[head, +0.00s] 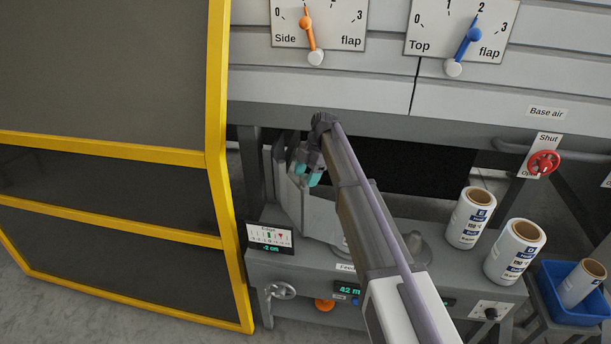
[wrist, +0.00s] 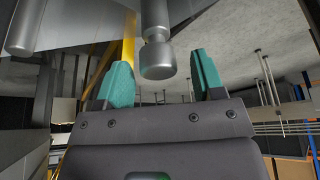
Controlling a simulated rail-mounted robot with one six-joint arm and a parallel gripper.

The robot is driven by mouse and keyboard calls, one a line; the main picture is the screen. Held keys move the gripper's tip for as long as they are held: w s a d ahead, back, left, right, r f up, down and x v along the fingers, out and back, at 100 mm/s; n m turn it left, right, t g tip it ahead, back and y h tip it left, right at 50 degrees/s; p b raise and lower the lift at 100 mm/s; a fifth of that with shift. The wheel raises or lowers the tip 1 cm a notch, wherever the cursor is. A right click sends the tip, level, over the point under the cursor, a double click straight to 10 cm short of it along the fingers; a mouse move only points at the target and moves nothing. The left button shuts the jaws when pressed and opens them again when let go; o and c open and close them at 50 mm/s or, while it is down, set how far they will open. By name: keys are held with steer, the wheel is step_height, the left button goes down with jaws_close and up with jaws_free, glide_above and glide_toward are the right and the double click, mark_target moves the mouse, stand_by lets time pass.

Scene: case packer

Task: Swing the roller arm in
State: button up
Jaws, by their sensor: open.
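My gripper (head: 308,174) is open, with teal fingertips, in front of a pale grey metal part (head: 290,203) under the machine's front beam. In the wrist view my gripper (wrist: 164,75) has its two fingers apart with nothing held between them. A grey metal knob on a short post (wrist: 156,55) appears between the fingers, in the upper middle; whether it touches either finger I cannot tell. A grey metal cylinder (wrist: 24,25) shows at the upper left. These look like parts of the roller arm, but I cannot tell for certain. My arm hides much of the area in the head view.
A yellow-framed guard door (head: 217,110) stands at the left. Two label rolls (head: 470,222) stand on the grey bench at the right, beside a blue bin (head: 567,300) holding another roll. A red Base air valve (head: 543,164) is at the right. Flap dials (head: 318,22) are above.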

steer(key=p+v, duration=0.8)
steer(key=v, duration=0.2)
steer(key=shift+s+a, duration=0.1)
steer(key=s+d+m+t+h, duration=0.1)
steer(key=s+d+m, duration=0.4)
steer(key=s+m, duration=0.3)
steer(key=s+d+f+m+t+h, duration=0.1)
steer(key=s+d+m, duration=0.4)
steer(key=s, duration=1)
steer(key=s+d+m+h, duration=0.1)
steer(key=s+d+m, duration=0.4)
steer(key=s+m, duration=0.7)
steer(key=shift+s+f+t+h, duration=0.2)
steer(key=shift+t+h, duration=0.2)
